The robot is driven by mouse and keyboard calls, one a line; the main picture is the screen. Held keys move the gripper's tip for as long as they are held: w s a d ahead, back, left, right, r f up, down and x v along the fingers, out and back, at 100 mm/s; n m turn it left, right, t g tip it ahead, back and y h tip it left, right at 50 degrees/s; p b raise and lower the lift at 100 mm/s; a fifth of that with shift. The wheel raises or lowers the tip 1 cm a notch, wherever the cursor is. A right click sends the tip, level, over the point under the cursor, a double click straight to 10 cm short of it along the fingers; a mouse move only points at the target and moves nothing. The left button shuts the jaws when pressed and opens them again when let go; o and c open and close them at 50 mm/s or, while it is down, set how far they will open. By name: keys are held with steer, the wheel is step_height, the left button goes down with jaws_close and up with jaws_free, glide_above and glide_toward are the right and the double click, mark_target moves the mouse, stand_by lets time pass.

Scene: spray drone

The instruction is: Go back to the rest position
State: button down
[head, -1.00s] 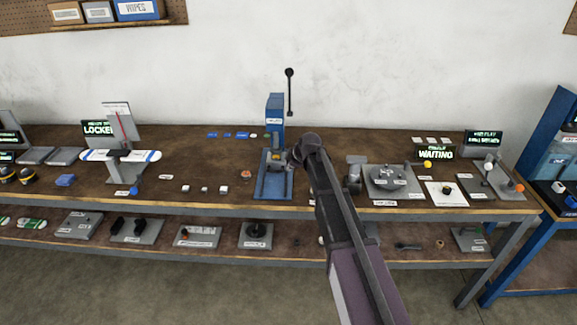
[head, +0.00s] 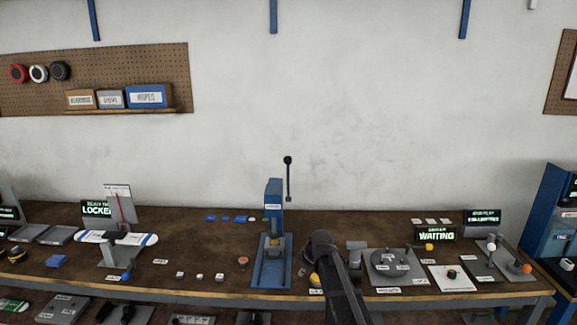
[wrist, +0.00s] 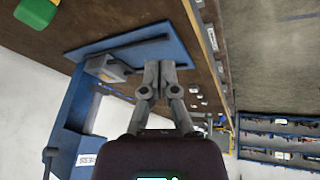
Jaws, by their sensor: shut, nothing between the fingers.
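My gripper (wrist: 158,78) shows in the wrist view with its two fingers together and nothing between them. It points at the bench beside the blue press. In the head view my arm rises from the bottom, just right of the press, and hides the gripper's fingers. The blue press (head: 273,225) stands upright on the brown workbench (head: 215,250), with its black-knobbed lever raised. The press frame also shows in the wrist view (wrist: 70,125).
Left of the press are a white-and-blue board on a stand (head: 115,238) and small white blocks (head: 200,277). Right of my arm are a grey round fixture (head: 392,262) and a screen reading WAITING (head: 436,235).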

steer(key=s+d+m+g+h, duration=0.1)
steer(key=s+d+m, duration=0.3)
steer(key=s, duration=0.4)
steer(key=s+d+f+m+g+h, duration=0.1)
steer(key=s+d+m, duration=0.3)
steer(key=s, duration=0.5)
steer(key=s+d+m+g+h, duration=0.1)
steer(key=s+d+m, duration=0.3)
steer(key=s, duration=0.5)
steer(key=shift+s+d+f+m+g, duration=0.15)
steer(key=shift+f+m+g, duration=0.25)
steer(key=shift+g, duration=0.2)
stand_by(0.6)
